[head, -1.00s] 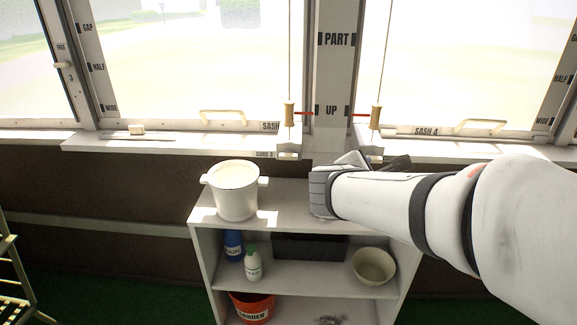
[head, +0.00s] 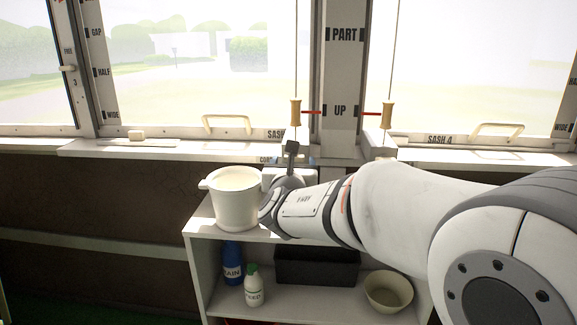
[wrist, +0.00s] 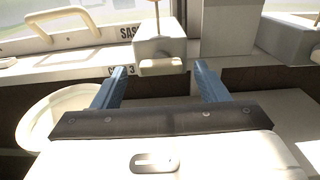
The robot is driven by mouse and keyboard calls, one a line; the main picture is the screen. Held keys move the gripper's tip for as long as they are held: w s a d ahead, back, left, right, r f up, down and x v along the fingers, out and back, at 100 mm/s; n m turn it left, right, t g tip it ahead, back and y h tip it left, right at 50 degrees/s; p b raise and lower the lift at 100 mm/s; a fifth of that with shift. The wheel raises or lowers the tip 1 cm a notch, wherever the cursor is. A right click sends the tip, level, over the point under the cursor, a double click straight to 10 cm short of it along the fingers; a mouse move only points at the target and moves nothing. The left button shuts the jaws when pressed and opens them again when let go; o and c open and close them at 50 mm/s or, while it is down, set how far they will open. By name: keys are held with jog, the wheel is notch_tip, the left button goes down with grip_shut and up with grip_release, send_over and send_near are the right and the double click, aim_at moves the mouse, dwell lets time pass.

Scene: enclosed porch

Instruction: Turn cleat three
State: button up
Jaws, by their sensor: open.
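Cleat three is a small pale bar (wrist: 161,66) low on the front of a white block (wrist: 158,45) at the sill, beside a partly hidden CORD 3 label. It looks level in the wrist view. My gripper (wrist: 160,69) is open, with one blue finger on each side of the cleat, nearer the camera. I cannot tell whether they touch it. In the head view my gripper (head: 290,158) hides most of the cleat. Above it hangs a wooden cord toggle (head: 296,113), near the red UP mark on the post.
A white pot (head: 236,205) stands on the shelf unit just left of my gripper. A second toggle (head: 387,115) hangs to the right, by Sash 4. Bottles, a dark bin and a bowl (head: 388,291) are on the shelf below.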

jog(key=shift+w, duration=0.75)
